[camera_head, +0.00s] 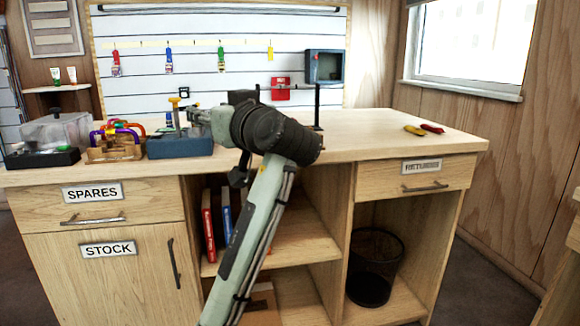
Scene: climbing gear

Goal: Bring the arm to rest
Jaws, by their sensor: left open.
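My left arm rises from the bottom middle of the head view and bends at a dark joint over the front of the workbench (400,150). Its gripper (192,115) points left, at the blue-grey block (180,147) on the bench. The gripper is open. A yellow-topped post (175,103) stands by the fingertips; I cannot tell whether they touch it. The arm hides part of the bench top behind it. My right gripper is not in view.
A wooden tray (113,154) of colored carabiners and a clear-lidded box (57,135) stand at the left. Yellow and red items (415,130) lie at the right. Tools hang on the slatted wall (140,75). The right-middle bench top is mostly clear.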

